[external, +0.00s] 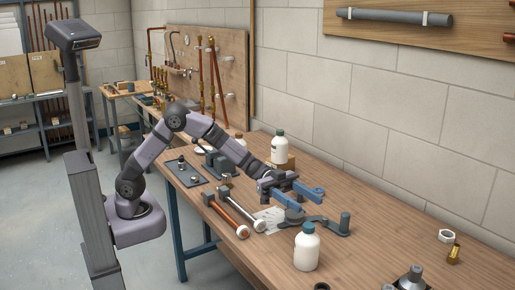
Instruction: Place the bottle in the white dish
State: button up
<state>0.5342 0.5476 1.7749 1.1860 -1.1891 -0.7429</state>
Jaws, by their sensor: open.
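A white bottle (307,248) with a dark green cap stands upright near the front edge of the bench. A second, similar white bottle (279,148) stands farther back, by a small wooden block. My gripper (307,199) has blue fingers, spread apart with nothing visible between them. It hovers over the bench between the two bottles, behind the front one and apart from both. I cannot clearly make out a white dish. A flat white item (270,215) lies partly hidden below my gripper, and a small white ring-like piece (446,236) lies at the right.
Hammer-like tools (228,214) lie to the left. A brass fitting (453,254) and a grey metal part (412,279) are at the right. The bench behind the front bottle's right is fairly clear.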

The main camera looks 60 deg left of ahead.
aim_at(307, 245)
dwell(0.3)
jog(key=shift+s+d+f+n+t, duration=0.25)
jog(key=shift+f+n+t, duration=0.15)
jog(key=shift+f+t, duration=0.15)
jog(key=f+t, duration=0.1)
jog(key=f+n+t, duration=0.1)
jog(key=f, duration=0.1)
jog(key=f+n+t, duration=0.1)
jog(key=t, duration=0.1)
jog(key=shift+s+a+f+y, duration=0.15)
jog(key=shift+s+a+y, duration=0.05)
jog(key=shift+s+y, duration=0.15)
jog(key=shift+a+f+n+t, duration=0.2)
jog(key=shift+f+n+t, duration=0.05)
jog(key=shift+f+n, duration=0.2)
jog(key=p+x, duration=0.2)
jog(key=x, duration=0.5)
jog(key=shift+w+d+f, duration=0.15)
jog(key=shift+f, duration=0.05)
grip_shut()
jog(key=shift+r, duration=0.1)
